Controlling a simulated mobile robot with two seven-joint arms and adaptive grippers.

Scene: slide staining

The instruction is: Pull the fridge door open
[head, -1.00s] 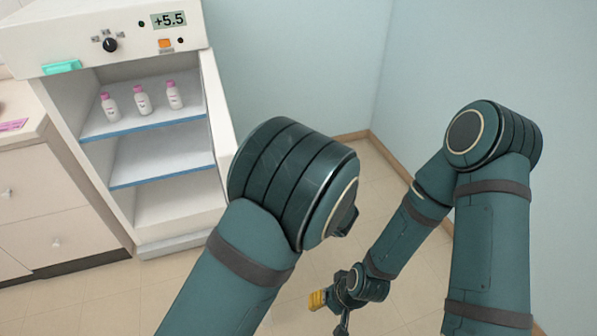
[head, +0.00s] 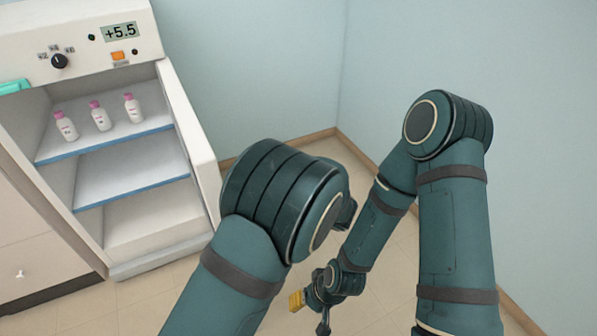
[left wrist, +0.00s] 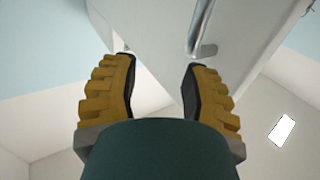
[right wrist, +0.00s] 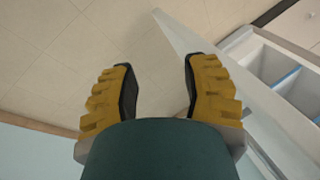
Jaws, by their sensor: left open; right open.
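The white fridge (head: 60,62) stands at the left in the head view, its shelves exposed. Its door (head: 190,140) stands swung open on the right side, seen nearly edge-on. In the left wrist view the door's white face (left wrist: 150,30) carries a grey metal handle (left wrist: 203,30), beyond the right-hand fingertip. My left gripper (left wrist: 158,66) is open and empty, apart from the handle; in the head view it is hidden behind my arm. My right gripper (head: 298,300) is low over the floor; in the right wrist view (right wrist: 158,66) it is open and empty.
Three white bottles with pink caps (head: 100,116) stand on the fridge's upper shelf. A white drawer cabinet (head: 30,262) adjoins the fridge at left. Pale blue walls meet in a corner behind my arms. Tiled floor (head: 165,300) is clear in front of the fridge.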

